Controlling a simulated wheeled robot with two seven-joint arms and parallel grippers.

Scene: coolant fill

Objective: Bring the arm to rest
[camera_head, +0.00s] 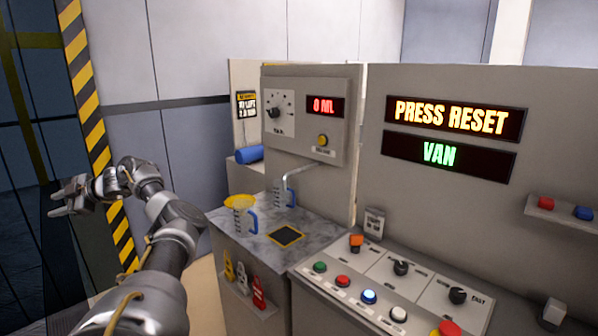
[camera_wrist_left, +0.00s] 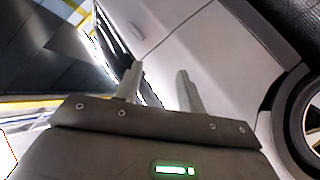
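My left arm comes in from the lower left in the head view, with its gripper (camera_head: 67,197) held out at the far left, well away from the counter. In the left wrist view the two fingers of my left gripper (camera_wrist_left: 158,85) stand apart with nothing between them. My right gripper shows in neither view.
A dispenser reads "0 ML" (camera_head: 325,107). A sign reads "PRESS RESET" (camera_head: 452,117), another "VAN" (camera_head: 440,155). A button console (camera_head: 330,270) stands in front. A striped post (camera_head: 88,100) stands near my gripper.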

